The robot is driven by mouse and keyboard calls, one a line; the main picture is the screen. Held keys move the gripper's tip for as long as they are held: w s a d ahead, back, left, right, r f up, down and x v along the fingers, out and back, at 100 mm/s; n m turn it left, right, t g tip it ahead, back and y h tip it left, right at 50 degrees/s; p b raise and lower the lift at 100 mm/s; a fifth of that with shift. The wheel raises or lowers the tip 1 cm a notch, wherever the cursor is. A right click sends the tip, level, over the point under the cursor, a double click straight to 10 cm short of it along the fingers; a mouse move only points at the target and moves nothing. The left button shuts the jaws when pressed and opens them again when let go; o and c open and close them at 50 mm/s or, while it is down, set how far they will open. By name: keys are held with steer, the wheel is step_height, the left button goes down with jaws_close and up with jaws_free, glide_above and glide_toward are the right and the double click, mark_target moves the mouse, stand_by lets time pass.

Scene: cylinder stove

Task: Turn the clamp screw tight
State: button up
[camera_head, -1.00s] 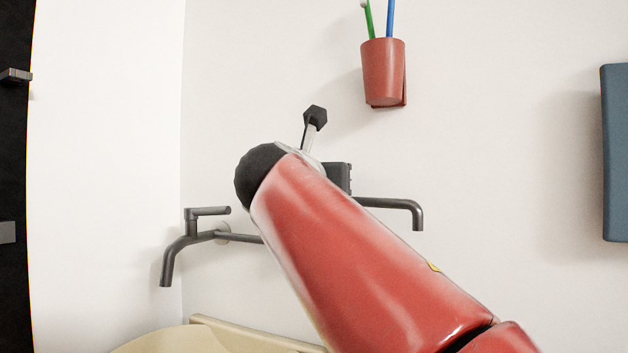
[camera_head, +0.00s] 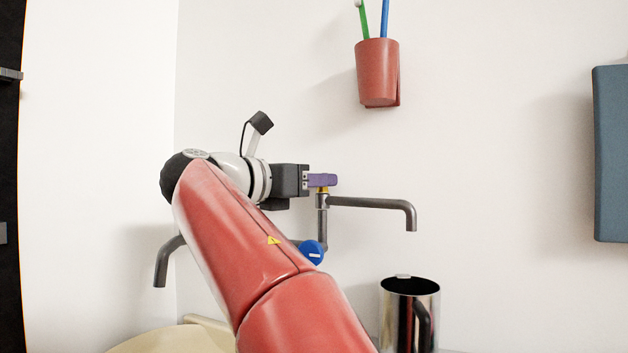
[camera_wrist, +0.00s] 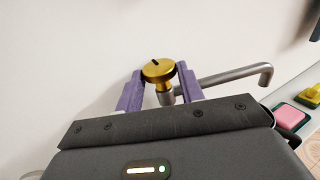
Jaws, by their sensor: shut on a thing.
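The clamp screw is a round brass-coloured knob (camera_wrist: 158,70) with a dark slot mark on its top, at the upper middle of the wrist view. It sits at the end of a grey metal pipe (camera_wrist: 232,77) that runs right and bends. My gripper (camera_wrist: 160,82) has a purple finger on either side of the knob and is shut on it. In the head view my gripper (camera_head: 322,181) is at the top of the upright part of the grey pipe (camera_head: 370,202). Only a small yellow bit of the screw (camera_head: 323,190) shows there; the fingers hide the rest.
A blue round knob (camera_head: 312,251) is low on the pipework, beside my arm. A shiny metal jug (camera_head: 397,310) stands at the lower right. A red cup (camera_head: 377,75) with brushes hangs on the wall above. A blue-grey panel (camera_head: 612,150) is at far right.

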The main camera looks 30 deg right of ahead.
steer(key=shift+w+a+m+g+h, duration=0.15)
steer(key=shift+w+m+g, duration=0.1)
steer(key=shift+m+g, duration=1)
steer(key=shift+w+d+m+g+h, duration=0.15)
steer(key=shift+m+g, duration=0.5)
steer(key=shift+g, duration=1.5)
steer(key=o, duration=1)
steer(key=shift+r, duration=0.1)
